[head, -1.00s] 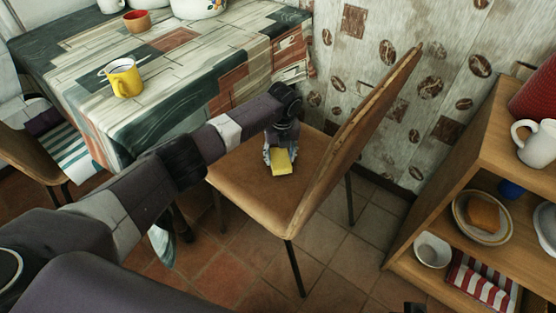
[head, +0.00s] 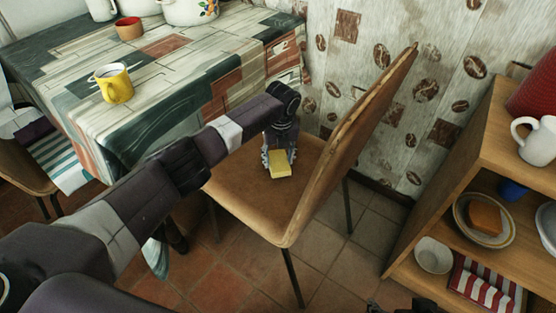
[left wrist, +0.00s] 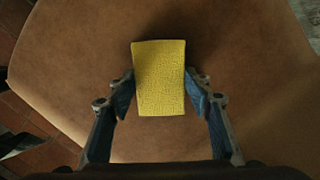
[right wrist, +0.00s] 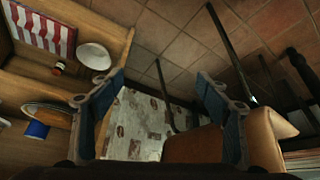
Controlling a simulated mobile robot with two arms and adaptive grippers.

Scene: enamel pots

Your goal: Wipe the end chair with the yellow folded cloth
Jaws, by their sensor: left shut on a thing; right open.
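The end chair (head: 245,204) has a brown seat and backrest and stands between the table and the shelf. The yellow folded cloth (head: 280,165) is at the seat, toward its back part. My left gripper (head: 279,158) is shut on the cloth. The left wrist view shows the cloth (left wrist: 160,78) between both fingers (left wrist: 160,95), over the brown seat (left wrist: 60,60). Whether the cloth presses on the seat is hard to tell. My right gripper (right wrist: 160,92) is open and empty. In the right wrist view, part of a brown chair (right wrist: 265,140) shows at lower right.
A patterned table (head: 165,65) holds a yellow mug (head: 116,86), a red cup (head: 129,28) and a white pot (head: 190,10). A wooden shelf (head: 440,205) at right holds bowls, a striped cloth (head: 485,280) and a white mug (head: 535,140). Tiled floor (head: 325,265) lies between chair and shelf.

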